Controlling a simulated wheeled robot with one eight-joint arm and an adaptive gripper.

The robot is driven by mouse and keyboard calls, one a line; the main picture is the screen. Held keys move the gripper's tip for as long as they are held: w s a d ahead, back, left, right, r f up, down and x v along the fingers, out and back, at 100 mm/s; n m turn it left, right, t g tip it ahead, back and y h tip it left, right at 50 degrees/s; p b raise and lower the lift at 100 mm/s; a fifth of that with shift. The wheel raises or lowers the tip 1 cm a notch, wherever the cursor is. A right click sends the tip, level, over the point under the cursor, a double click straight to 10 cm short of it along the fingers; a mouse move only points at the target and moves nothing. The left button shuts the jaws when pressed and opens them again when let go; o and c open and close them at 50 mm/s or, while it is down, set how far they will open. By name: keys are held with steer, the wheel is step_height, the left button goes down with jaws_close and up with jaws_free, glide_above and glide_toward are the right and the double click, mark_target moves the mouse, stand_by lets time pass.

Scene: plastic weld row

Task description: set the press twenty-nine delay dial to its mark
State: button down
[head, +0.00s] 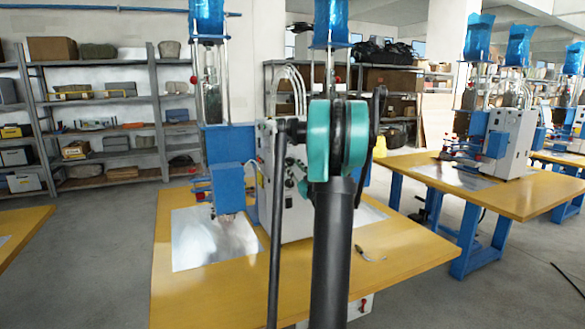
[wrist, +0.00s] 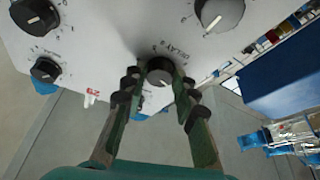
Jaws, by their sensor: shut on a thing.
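The delay dial (wrist: 159,72) is a small black knob with a pale pointer line on the white control panel (wrist: 105,40) in the wrist view. Lettering that reads like "DELAY" is printed beside it. My gripper (wrist: 157,80) has its two fingers on either side of this knob, shut on it. The exact mark around the dial is too small and partly hidden by the fingers. In the head view, the white press cabinet (head: 297,215) stands on a yellow table, and my arm hides much of its panel and my gripper.
Other knobs sit close by: a large grey one (wrist: 220,12) and two black ones, one upper left (wrist: 35,15) and one lower left (wrist: 45,70). The blue press head (head: 229,188) stands over a metal plate (head: 205,240). A small tool (head: 371,257) lies on the table (head: 400,245).

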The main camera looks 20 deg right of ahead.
steer(key=n+y, duration=0.1)
steer(key=n, duration=0.2)
steer(key=n+g+y, duration=0.1)
steer(key=n, duration=0.1)
steer(key=n+g+y, duration=0.1)
steer(key=n, duration=0.2)
steer(key=shift+d+r+n, duration=0.15)
steer(key=shift+d+n, duration=0.1)
steer(key=shift+n, duration=0.05)
steer(key=n+g, duration=0.1)
steer(key=n, duration=0.2)
steer(key=n+g, duration=0.1)
steer(key=n, duration=0.2)
steer(key=shift+r+g+y, duration=0.15)
steer(key=shift+g+y, duration=0.15)
steer(key=shift+y, duration=0.1)
steer(key=c, duration=1.2)
jaws_free()
steer(key=v, duration=1.2)
steer(key=shift+d, duration=0.1)
